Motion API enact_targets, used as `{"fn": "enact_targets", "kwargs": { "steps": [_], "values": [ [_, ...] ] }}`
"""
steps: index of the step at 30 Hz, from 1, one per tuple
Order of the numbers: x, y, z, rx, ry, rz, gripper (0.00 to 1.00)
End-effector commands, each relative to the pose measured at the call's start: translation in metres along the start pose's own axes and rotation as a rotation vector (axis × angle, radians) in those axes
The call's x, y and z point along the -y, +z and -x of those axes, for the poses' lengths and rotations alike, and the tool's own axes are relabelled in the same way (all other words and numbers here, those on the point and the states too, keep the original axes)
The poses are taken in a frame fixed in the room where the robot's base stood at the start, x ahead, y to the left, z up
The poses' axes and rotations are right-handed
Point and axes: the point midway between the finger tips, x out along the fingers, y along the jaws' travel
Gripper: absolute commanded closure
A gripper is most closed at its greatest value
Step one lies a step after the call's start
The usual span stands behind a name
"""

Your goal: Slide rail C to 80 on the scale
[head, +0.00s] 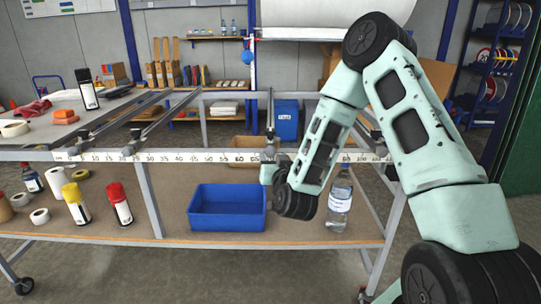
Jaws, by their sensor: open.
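A white scale strip (207,156) runs along the front bar of the table frame, its numbers rising to the right. One rail (270,112) crosses the frame in the middle and meets the scale a little right of the 65 mark. Two more rails (103,122) (158,123) cross on the left. I cannot read any rail letters, so I cannot tell which is C. My gripper (272,168) is open at the front end of the middle rail, partly hidden by my wrist. I cannot tell whether it touches the rail. My arm hides the scale around 80.
On the lower shelf are a blue bin (228,207), a water bottle (339,203), spray cans (119,203) and tape rolls (41,217). Another blue bin (287,121) stands behind the frame.

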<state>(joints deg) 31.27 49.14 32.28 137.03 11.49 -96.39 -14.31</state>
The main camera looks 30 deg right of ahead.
Motion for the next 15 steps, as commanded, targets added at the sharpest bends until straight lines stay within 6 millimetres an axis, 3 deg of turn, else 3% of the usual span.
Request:
{"fn": "enact_targets", "kwargs": {
  "steps": [6,15],
  "values": [
    [0.000,-0.002,-0.036,-0.001,0.002,-0.001,0.47],
    [0.000,0.000,-0.051,0.001,-0.001,0.000,0.47]
  ]
}}
